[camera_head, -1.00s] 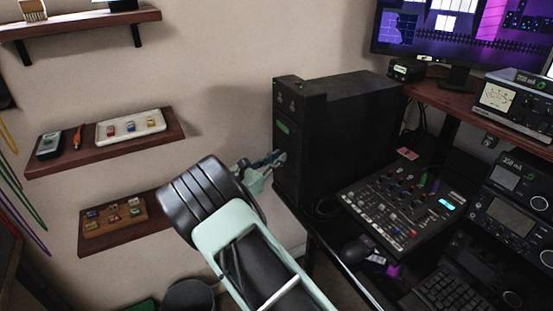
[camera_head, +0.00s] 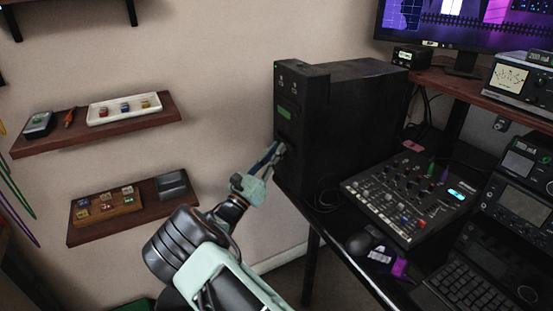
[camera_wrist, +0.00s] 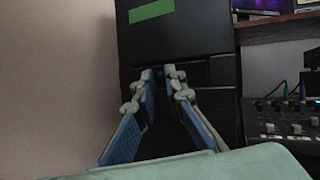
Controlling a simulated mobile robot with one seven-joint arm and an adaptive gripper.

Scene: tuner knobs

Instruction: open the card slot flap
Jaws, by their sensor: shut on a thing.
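The black tower case (camera_head: 345,115) stands on the desk, with a green label (camera_head: 290,113) on its front. In the wrist view the case front (camera_wrist: 185,40) fills the middle. The card slot flap (camera_wrist: 197,72) appears as a dark strip below the green label (camera_wrist: 151,11); its outline is hard to make out. My gripper (camera_head: 278,150) reaches the case front from the lower left. In the wrist view its blue fingers (camera_wrist: 160,74) converge on a small dark part at the strip, mostly hidden by the fingertips. I cannot see any clear opening of the flap.
Wall shelves (camera_head: 100,122) with small items hang at the left. A monitor (camera_head: 465,25) stands behind. Bare wall (camera_head: 215,100) leaves free room left of the case.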

